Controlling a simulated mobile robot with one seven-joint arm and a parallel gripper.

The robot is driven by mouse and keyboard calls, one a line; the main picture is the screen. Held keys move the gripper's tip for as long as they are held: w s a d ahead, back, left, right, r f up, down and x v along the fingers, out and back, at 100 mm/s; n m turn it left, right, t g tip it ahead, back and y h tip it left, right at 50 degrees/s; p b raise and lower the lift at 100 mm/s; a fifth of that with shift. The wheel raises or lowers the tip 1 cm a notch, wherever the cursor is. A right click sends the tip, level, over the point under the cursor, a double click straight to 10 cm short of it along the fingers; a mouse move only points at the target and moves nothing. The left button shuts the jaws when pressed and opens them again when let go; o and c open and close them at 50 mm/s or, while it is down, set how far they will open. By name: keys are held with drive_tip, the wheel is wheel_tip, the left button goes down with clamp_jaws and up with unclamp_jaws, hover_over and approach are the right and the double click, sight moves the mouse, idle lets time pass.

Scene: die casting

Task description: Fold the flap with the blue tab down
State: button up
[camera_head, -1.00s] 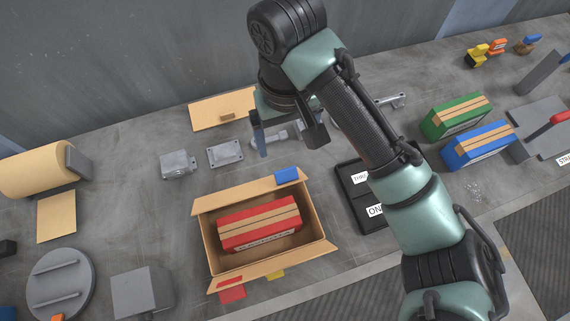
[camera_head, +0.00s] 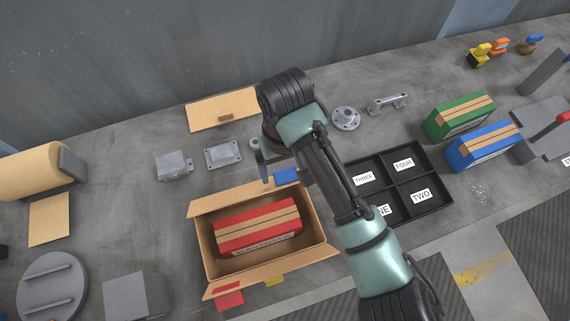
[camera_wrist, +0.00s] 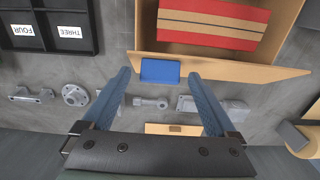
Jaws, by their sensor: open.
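An open cardboard box (camera_head: 200,245) stands at the front of the table with a red package (camera_head: 258,228) inside. Its far flap (camera_head: 232,195) stands out from the back edge and carries the blue tab (camera_head: 287,175). In the wrist view the blue tab (camera_wrist: 160,71) shows between the two blue fingers of my open gripper (camera_wrist: 160,77), and the flap (camera_wrist: 225,68) runs past them. No contact is clear. In the head view a finger of my gripper (camera_head: 264,172) is just left of the tab; my arm hides the rest.
A black numbered tray (camera_head: 432,160) lies to the right, partly behind my arm. Metal parts (camera_head: 223,154) and a cardboard sheet (camera_head: 222,109) lie behind the box.

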clamp_jaws()
idle(0.3)
drive_tip(key=shift+w+f, duration=0.1)
